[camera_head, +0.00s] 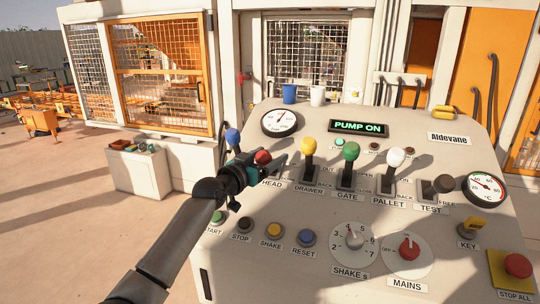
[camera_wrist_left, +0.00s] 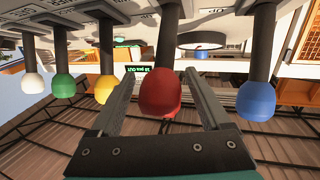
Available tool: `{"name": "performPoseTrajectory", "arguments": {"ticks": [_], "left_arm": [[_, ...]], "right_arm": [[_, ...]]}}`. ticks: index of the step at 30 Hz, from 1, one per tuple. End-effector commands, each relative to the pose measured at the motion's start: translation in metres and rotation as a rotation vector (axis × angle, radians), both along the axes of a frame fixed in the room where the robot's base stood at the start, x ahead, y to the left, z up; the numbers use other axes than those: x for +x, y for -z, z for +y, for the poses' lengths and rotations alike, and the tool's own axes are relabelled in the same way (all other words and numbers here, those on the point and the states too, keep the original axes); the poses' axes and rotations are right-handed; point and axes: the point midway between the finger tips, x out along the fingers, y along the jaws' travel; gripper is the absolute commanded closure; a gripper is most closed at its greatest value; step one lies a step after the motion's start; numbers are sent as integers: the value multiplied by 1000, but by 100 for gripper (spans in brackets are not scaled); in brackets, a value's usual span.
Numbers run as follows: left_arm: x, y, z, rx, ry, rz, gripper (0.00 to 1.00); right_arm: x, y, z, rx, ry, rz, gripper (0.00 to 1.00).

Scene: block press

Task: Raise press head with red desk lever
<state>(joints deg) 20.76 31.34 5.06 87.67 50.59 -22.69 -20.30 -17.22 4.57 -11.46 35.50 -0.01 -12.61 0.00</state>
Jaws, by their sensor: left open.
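The red lever knob (camera_head: 262,157) stands at the left of the lever row on the desk, above the HEAD label. My left gripper (camera_head: 258,163) is at this lever, its arm reaching in from below left. In the left wrist view the red knob (camera_wrist_left: 158,92) lies between the two spread fingers of my left gripper (camera_wrist_left: 160,84), with a visible gap on each side. The fingers are open. The lever's base is hidden behind the gripper in the head view. The press head itself cannot be made out. My right gripper is not in view.
A blue lever (camera_head: 233,136) stands close to the left of the red one. A yellow lever (camera_head: 309,146) and a green lever (camera_head: 351,151) stand to its right. The display (camera_head: 358,128) reads PUMP ON. Blue and white cups (camera_head: 318,95) stand at the desk's back edge.

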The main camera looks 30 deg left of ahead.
Motion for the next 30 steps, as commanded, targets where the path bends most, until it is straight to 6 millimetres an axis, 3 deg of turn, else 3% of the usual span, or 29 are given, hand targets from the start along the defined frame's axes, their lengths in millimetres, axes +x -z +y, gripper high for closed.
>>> {"name": "performPoseTrajectory", "arguments": {"ticks": [14,30], "left_arm": [[8,0,-1,0,1,1,19],[8,0,-1,0,1,1,80]], "right_arm": [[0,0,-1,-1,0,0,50],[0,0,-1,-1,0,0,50]]}}
